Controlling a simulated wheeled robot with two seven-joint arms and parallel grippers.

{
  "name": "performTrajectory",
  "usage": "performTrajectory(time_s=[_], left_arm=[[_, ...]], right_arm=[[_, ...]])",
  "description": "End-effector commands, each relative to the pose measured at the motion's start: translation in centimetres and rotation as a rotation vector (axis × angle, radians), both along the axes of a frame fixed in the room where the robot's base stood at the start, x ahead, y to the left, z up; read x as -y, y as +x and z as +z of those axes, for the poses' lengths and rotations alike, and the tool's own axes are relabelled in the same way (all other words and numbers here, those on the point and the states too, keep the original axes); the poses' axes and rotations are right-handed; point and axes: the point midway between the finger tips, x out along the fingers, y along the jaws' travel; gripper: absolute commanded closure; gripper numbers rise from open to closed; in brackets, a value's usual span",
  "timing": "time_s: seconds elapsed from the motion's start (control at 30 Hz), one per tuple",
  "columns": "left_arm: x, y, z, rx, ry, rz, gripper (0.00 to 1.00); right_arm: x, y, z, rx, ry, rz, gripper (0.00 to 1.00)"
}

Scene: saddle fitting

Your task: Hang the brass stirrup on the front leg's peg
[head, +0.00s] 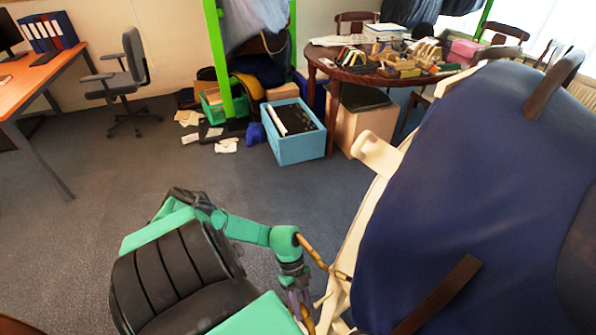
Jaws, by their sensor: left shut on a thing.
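My left gripper (301,303) is low in the middle of the head view, on the end of my green arm. It is shut on the brass stirrup (312,252), whose thin golden bar slants down to the right, close against the cream stand leg (358,222). Another golden piece shows below by the fingers. A small cream peg (321,300) seems to stick out from the leg beside the gripper. I cannot tell whether the stirrup touches the peg. My right gripper is out of view.
A dark blue cover (460,190) with brown straps lies over the stand at the right. A cream stub (376,152) sticks out from its upper side. A blue crate (293,132) and a round table (375,76) stand behind. Grey floor is clear at the left.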

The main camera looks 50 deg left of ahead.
Motion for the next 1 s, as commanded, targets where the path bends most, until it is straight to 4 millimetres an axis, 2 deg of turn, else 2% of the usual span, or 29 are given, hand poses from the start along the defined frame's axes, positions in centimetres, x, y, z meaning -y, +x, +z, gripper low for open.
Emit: performTrajectory(time_s=[0.23,1.0], left_arm=[[0.0,1.9,-0.5,0.003,0.000,-0.001,1.00],[0.1,7.5,-1.3,0.002,0.000,-0.001,1.00]], right_arm=[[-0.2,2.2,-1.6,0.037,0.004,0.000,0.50],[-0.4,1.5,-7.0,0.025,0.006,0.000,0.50]])
